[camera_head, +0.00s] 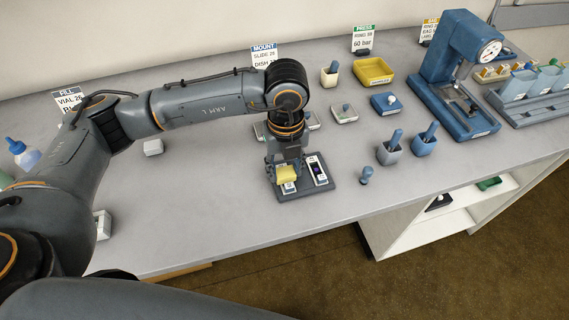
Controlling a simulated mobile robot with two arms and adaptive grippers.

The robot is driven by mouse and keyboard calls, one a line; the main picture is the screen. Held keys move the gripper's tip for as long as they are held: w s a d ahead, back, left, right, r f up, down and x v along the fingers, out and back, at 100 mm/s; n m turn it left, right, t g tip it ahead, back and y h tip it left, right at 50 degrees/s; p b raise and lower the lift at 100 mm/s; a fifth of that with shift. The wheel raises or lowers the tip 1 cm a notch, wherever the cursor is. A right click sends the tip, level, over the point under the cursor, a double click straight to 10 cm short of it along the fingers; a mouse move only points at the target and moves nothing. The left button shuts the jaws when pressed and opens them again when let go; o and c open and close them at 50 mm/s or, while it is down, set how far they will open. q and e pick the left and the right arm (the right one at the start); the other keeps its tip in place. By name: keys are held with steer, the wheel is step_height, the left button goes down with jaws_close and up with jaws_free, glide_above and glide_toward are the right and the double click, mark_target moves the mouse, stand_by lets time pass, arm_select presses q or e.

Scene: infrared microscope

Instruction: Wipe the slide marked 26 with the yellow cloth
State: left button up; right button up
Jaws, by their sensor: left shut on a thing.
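My left gripper (284,166) points down over a dark grey slide board (305,190) near the front edge of the bench. It is shut on the yellow cloth (287,174). The cloth is at the left slide (289,187) and covers its upper part; whether it presses on it I cannot tell. A second slide (318,171) with a dark purple spot lies to the right on the same board, uncovered. The slide markings are too small to read. My right gripper is not in view.
A blue stopper (366,175) stands just right of the board. Mortars with pestles (390,149), a yellow tray (373,71) and a blue press (462,75) are further right. A sign reading slide 26 (264,56) stands behind.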

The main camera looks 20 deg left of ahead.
arm_select(q)
steer(key=shift+w+a+b, duration=0.5)
steer(key=shift+w+a, duration=0.15)
steer(key=shift+w, duration=0.25)
steer(key=shift+s+d, duration=0.65)
steer(key=shift+s, duration=0.3)
steer(key=shift+w+f, duration=0.1)
steer(key=shift+w+a, duration=0.25)
steer(key=shift+w, duration=0.05)
steer(key=shift+w+a+b, duration=0.4)
steer(key=shift+w, duration=0.2)
